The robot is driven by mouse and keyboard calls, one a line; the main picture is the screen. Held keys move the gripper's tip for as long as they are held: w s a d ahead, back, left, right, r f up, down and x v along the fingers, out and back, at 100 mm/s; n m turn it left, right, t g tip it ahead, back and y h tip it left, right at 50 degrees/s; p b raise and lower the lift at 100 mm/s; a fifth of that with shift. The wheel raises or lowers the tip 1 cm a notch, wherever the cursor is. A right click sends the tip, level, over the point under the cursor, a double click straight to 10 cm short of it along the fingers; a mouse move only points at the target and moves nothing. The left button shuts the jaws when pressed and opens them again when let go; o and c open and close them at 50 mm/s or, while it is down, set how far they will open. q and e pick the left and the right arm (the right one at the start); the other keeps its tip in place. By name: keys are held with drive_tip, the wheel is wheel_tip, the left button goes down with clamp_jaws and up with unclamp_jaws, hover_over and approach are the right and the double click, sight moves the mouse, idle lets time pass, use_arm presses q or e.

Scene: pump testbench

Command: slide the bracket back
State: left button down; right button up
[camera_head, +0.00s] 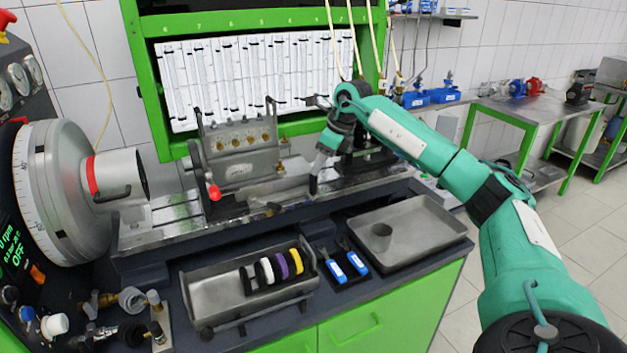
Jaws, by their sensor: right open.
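A grey metal bracket-like block (240,150) with a row of brass fittings stands upright on the bench bed (170,234). Two thin posts rise from its ends, and a lever with a red knob (214,193) is at its left front. I cannot tell for sure which part is the bracket. My right gripper (314,186) hangs above the bed, to the right of the block, fingers pointing down. It is open, and I see nothing held in it. A dark fixture (375,158) behind it is partly hidden by my right arm. My left gripper is out of view.
A large dial drum (50,190) stands at the left. In front are a metal tray (215,295) with coloured rings (281,266), blue-handled tools (345,262) and a shallow tray (425,225). A green-framed panel of glass tubes (250,75) stands behind the bed.

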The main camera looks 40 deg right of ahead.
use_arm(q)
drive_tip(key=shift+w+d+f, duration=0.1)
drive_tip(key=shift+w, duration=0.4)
use_arm(e)
drive_tip(key=v, duration=0.5)
drive_tip(key=shift+r, duration=0.15)
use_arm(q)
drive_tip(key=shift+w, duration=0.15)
use_arm(e)
drive_tip(key=shift+s, duration=0.1)
